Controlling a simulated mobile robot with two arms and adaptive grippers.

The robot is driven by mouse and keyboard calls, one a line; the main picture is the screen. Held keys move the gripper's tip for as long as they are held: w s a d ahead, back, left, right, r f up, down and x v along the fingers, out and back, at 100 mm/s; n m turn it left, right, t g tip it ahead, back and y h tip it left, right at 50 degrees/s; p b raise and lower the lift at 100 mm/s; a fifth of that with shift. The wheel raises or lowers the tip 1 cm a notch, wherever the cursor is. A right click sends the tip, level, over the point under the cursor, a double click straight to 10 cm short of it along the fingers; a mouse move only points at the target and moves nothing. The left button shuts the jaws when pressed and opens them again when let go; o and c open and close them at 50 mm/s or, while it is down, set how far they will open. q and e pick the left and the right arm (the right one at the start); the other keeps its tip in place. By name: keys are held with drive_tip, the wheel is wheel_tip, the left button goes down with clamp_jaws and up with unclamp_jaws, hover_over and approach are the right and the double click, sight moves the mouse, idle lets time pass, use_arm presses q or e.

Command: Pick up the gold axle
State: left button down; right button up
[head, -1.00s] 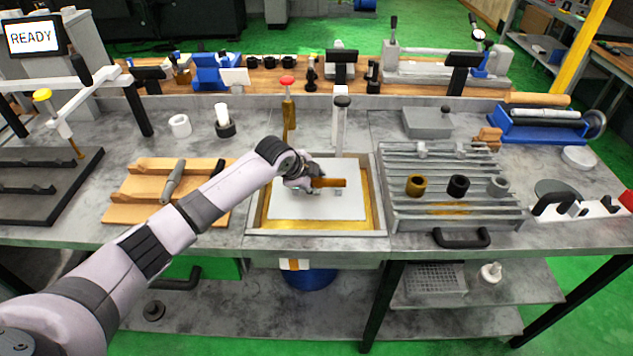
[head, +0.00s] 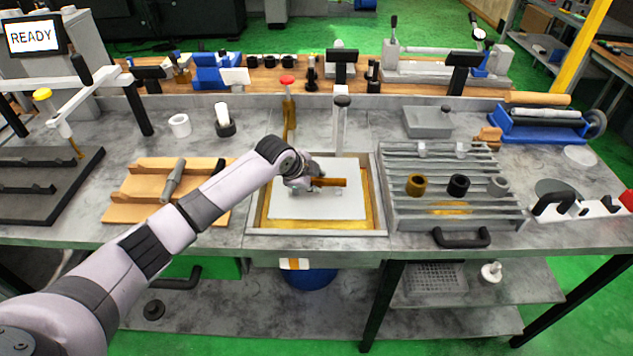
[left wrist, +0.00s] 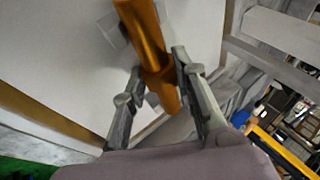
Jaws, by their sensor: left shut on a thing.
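The gold axle (head: 330,182) lies level over a white plate (head: 300,205) in a shallow tray at the middle of the bench. My left gripper (head: 308,182) is at the axle's left part, shut on it. In the left wrist view the axle (left wrist: 148,40) runs between the two fingers (left wrist: 155,90). Small grey blocks (left wrist: 113,28) show beside the axle there, on the white plate. I cannot tell whether the axle still touches them. My right gripper is not in view.
A slotted grey rack (head: 405,210) with several rings stands right of the tray. A wooden fixture (head: 135,208) with a grey shaft lies left. A post with a red knob (head: 287,80) and a grey post (head: 341,125) stand behind the tray.

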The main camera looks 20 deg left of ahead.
use_arm(q)
drive_tip(key=shift+r, duration=0.25)
